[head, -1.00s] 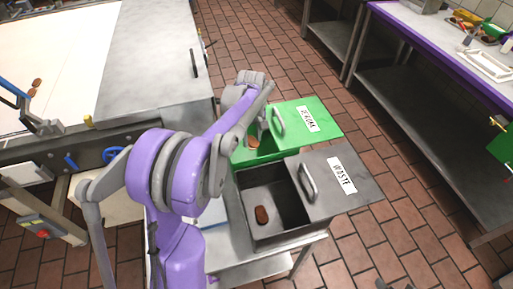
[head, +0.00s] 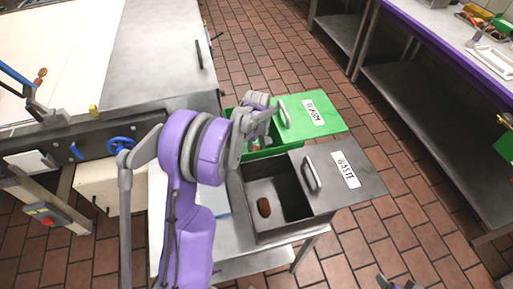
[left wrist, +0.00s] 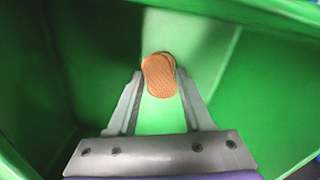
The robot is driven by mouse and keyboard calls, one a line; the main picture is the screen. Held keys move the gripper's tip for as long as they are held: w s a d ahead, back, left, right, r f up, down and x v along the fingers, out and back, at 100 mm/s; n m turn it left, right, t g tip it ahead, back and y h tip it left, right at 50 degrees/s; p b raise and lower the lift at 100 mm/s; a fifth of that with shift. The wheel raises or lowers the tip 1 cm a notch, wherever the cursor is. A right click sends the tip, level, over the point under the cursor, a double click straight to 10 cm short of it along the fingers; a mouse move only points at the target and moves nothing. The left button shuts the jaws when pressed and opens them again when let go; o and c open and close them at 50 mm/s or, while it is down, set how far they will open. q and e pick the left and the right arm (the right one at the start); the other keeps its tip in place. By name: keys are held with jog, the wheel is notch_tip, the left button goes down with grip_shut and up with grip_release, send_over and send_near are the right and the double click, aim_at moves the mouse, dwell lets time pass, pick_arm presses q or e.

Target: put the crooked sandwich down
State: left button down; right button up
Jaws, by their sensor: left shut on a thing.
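The crooked sandwich (left wrist: 159,76) is two round brown biscuits set off from each other, seen in the left wrist view between my fingertips. My left gripper (left wrist: 160,85) is shut on it, inside the green bin, with green walls all round and the green floor beyond. In the head view my left gripper (head: 257,142) reaches down into the green bin (head: 285,143), and the wrist hides most of the sandwich. At the bottom right edge, only small tips of my right gripper (head: 396,284) show; their state is unclear.
The grey waste bin (head: 246,192) stands beside the green one, with a brown piece (head: 264,206) inside. Both have partly covering lids with handles. A conveyor (head: 60,40) with brown biscuits (head: 42,72) is at left. A steel bench (head: 430,95) stands right, with tiled floor between.

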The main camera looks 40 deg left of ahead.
pick_arm(q)
jog(key=shift+f, duration=0.2)
jog(key=shift+c, duration=1.6)
grip_release()
jog(key=shift+r, duration=0.1)
notch_tip(320, 180, up, 12)
jog(key=s+d+r+m, duration=0.1)
jog(key=d, duration=0.1)
jog(key=s+d+r+m, duration=0.1)
jog(key=d, duration=0.1)
jog(key=s+d+r+m+t, duration=0.1)
jog(key=s+d, duration=0.1)
jog(key=shift+d+p, duration=0.2)
jog(key=shift+p, duration=0.1)
jog(key=s+d+f+m+t, duration=0.3)
jog(key=s+d+m, duration=0.7)
jog(key=s, duration=0.6)
jog(key=shift+d+t, duration=0.8)
jog(key=shift+d, duration=0.45)
